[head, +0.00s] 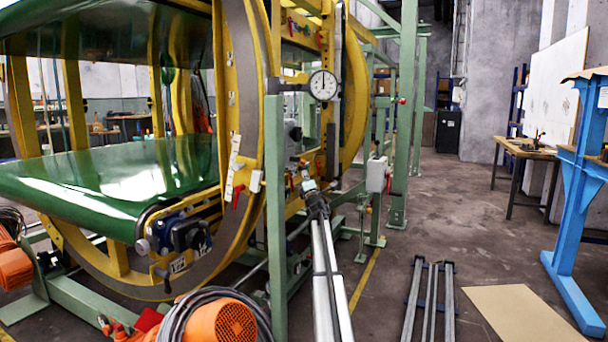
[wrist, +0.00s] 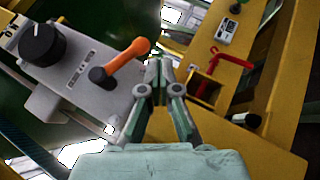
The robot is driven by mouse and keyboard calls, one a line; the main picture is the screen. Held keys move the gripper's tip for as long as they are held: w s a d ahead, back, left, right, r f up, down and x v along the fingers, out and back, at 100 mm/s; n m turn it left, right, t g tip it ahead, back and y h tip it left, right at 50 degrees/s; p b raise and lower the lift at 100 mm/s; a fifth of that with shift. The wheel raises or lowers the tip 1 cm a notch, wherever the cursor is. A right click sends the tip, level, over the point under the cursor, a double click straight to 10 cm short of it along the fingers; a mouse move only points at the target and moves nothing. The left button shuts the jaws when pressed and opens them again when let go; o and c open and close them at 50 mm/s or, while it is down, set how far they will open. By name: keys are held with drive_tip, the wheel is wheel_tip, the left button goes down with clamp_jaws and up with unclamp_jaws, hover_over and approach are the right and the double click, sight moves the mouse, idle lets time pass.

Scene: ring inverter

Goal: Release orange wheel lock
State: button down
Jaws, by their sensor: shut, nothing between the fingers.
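The orange wheel lock lever (wrist: 127,58) is on a grey box (wrist: 75,75) in the wrist view. It slants up and right from a dark pivot, and its free end lies just left of my fingertips. My gripper (wrist: 158,68) is shut and empty, with its fingers pointing up the picture. I cannot tell whether a finger touches the lever. In the head view my gripper (head: 303,168) is in front of the yellow ring frame, just below the grey box (head: 293,134). The lever is not clear there.
A black knob (wrist: 42,44) is on the same box. A red handle (wrist: 212,78) is on the yellow frame (wrist: 270,135) to the right. In the head view, a green post (head: 275,220) stands left of my arm, and a round gauge (head: 323,85) is above my gripper.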

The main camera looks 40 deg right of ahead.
drive_tip(key=s+f+b, duration=0.1)
drive_tip(key=s+f, duration=0.3)
drive_tip(key=f, duration=0.1)
drive_tip(key=shift+s+a+b, duration=0.2)
drive_tip(key=shift+b, duration=0.1)
drive_tip(key=shift+f, duration=0.15)
